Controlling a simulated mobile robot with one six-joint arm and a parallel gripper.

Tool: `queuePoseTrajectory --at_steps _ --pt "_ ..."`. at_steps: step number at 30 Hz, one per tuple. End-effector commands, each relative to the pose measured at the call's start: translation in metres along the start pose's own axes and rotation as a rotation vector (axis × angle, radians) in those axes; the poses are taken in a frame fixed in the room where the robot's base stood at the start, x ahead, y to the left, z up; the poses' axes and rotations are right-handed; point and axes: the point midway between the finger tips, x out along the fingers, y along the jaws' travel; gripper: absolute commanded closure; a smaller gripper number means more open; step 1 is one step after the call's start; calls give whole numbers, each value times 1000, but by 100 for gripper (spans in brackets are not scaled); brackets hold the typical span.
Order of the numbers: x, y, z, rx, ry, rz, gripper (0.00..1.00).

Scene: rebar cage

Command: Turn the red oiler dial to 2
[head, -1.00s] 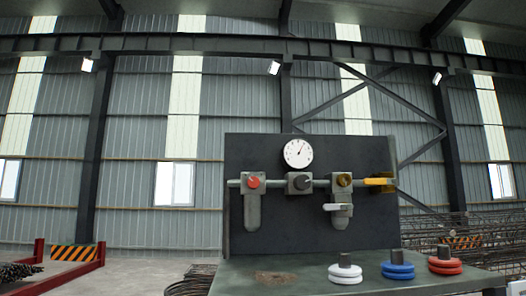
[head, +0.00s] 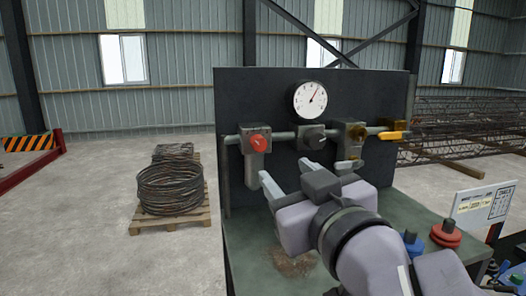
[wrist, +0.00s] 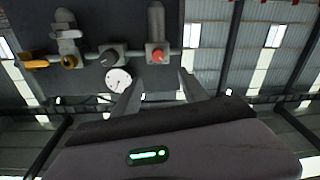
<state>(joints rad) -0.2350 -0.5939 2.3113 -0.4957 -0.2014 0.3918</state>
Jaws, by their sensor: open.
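The red oiler dial (head: 258,141) sits on the left grey unit of the pipe on the dark panel (head: 232,95). A light mark shows on its face, but I cannot read its setting. It also shows in the wrist view (wrist: 158,55), where the scene appears upside down. My gripper (head: 287,173) is open and empty, in front of the panel, below and to the right of the red dial. In the wrist view its two fingers (wrist: 158,82) point toward the panel, with the red dial just beyond and between them.
A white gauge (head: 310,99), a dark knob (head: 313,136) and a yellow-handled valve (head: 392,135) share the panel. Blue weights (head: 413,245) and red weights (head: 446,235) stand on the green bench (head: 247,255) at right. A wire coil (head: 170,190) lies on a pallet at left.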

Motion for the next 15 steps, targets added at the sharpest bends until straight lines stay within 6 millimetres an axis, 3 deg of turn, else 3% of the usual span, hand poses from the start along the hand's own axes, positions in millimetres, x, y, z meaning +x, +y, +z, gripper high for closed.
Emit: queuePoseTrajectory --at_steps 1,9,15 --pt "15 -2 9 1 -4 -1 49" --pt "98 0 5 2 -6 2 49" --pt "138 1 1 2 -5 3 49"
